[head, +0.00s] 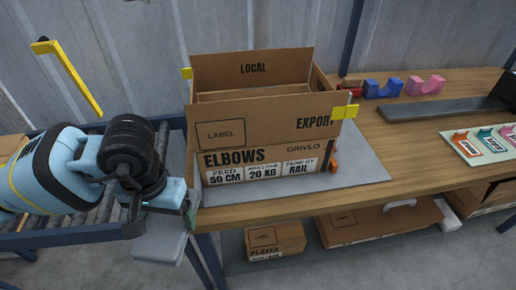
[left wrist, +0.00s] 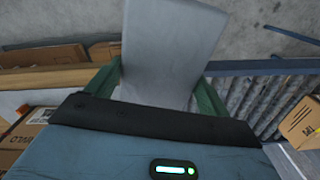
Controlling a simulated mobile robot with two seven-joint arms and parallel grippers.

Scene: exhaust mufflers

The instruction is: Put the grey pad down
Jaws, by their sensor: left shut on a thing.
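The grey pad (head: 160,246) is a flat light-grey slab. It is in my left gripper (head: 180,212), beyond the front left corner of the wooden table and in front of the roller conveyor. In the left wrist view the pad (left wrist: 168,45) stands out between the green fingers of my left gripper (left wrist: 158,90), which are shut on it. The floor shows behind the pad there. I cannot tell whether its lower edge touches anything. My right gripper is in neither view.
A cardboard box (head: 250,135) stands on a grey mat (head: 365,172) on the wooden table (head: 420,165). A roller conveyor (head: 85,222) runs at the left. Cartons (head: 275,240) are below the table.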

